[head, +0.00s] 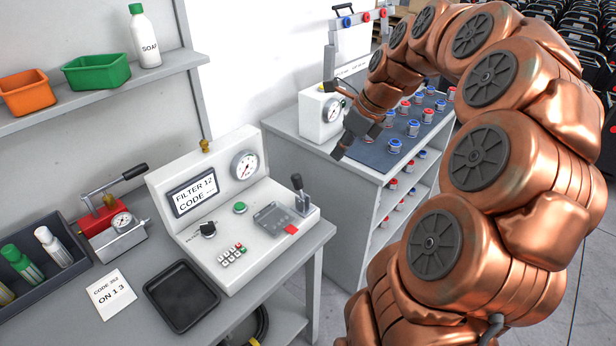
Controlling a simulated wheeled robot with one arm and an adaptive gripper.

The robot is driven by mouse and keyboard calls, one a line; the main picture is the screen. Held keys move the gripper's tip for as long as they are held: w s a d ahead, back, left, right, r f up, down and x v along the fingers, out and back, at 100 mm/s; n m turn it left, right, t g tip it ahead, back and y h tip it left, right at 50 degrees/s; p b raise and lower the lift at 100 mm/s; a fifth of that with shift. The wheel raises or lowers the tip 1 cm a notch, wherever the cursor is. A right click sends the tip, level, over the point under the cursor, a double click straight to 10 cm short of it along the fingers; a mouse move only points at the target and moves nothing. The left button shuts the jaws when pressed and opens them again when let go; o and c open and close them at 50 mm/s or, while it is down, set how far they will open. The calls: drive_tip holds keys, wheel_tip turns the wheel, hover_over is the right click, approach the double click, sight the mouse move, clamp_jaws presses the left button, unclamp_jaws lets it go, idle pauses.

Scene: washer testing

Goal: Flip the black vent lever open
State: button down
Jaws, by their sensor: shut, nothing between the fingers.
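No part is clearly labelled as the vent lever. A black lever (298,190) stands upright at the right end of the white control panel (250,215). A small black switch (208,229) sits lower left on the same panel. A hand pump at the left has a black-ended handle (134,171). My gripper (339,153) is shut and empty.
A black tray (180,297) and a code card (110,295) lie on the grey bench by the panel. The second bench has a white gauge box (318,117) and a dark mat (372,150) with several red and blue washers or caps. A gap separates the benches.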

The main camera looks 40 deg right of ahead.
drive_tip(key=shift+a+f, duration=0.1)
drive_tip(key=shift+f, duration=0.05)
drive_tip(key=p, duration=0.3)
approach(302, 186)
wheel_tip(302, 186, down, 4)
drive_tip(key=s, duration=0.1)
drive_tip(key=shift+w+a+f+p, duration=0.2)
drive_tip(key=shift+w+f+p, duration=0.1)
drive_tip(key=shift+w, duration=0.25)
drive_tip(key=shift+w+a+f+p, duration=0.25)
drive_tip(key=shift+w, duration=0.3)
drive_tip(key=shift+w+a+f+p, duration=0.2)
drive_tip(key=shift+w+f+p, duration=0.1)
drive_tip(key=shift+w, duration=0.3)
drive_tip(key=shift+d, duration=0.1)
